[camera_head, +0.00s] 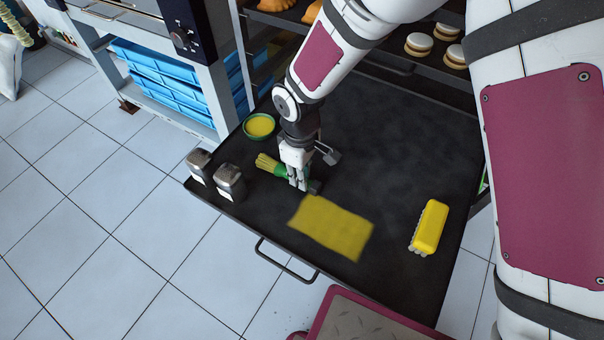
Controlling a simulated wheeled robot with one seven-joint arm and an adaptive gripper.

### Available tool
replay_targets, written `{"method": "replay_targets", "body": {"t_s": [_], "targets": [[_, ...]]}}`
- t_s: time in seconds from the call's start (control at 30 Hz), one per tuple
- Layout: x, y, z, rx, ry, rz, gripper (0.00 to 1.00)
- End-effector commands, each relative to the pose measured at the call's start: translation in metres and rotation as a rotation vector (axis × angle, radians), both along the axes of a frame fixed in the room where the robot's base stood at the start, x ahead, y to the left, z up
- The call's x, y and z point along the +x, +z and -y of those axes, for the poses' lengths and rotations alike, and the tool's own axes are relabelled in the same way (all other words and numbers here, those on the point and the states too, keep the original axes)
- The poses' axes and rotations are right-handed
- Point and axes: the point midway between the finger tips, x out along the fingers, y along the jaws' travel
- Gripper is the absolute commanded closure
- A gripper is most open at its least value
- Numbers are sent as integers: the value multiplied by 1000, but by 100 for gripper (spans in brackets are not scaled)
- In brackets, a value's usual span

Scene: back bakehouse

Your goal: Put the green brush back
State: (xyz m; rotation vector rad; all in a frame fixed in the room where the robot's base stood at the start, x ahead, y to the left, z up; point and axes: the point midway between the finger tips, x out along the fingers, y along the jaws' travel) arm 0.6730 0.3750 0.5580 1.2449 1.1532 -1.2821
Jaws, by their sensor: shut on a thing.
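The green brush (268,164) has pale yellow bristles that point left. Its green body shows on both sides of my fingers. My gripper (300,184) points down and is shut on the brush, low over the dark tray table (410,150). I cannot tell whether the brush touches the table. A small green bowl (259,126) with yellow contents stands behind and left of my gripper. The middle of the brush is hidden by my fingers.
A yellow cloth (331,227) lies just in front of my gripper. A yellow scrubbing brush (429,228) lies at the right. Two metal-topped containers (230,181) stand at the left edge. Racks with blue crates (180,85) and baked goods (419,42) stand behind. The table's right middle is clear.

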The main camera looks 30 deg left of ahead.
Motion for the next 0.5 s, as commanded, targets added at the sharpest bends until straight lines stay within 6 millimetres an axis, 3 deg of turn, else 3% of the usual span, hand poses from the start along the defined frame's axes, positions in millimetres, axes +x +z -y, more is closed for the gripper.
{"method": "replay_targets", "body": {"t_s": [0.13,0.17,0.23,0.5], "targets": [[0,-2,0,0,0,0,100],[0,-2,0,0,0,0,80],[0,-2,0,0,0,0,64],[0,-2,0,0,0,0,62]]}}
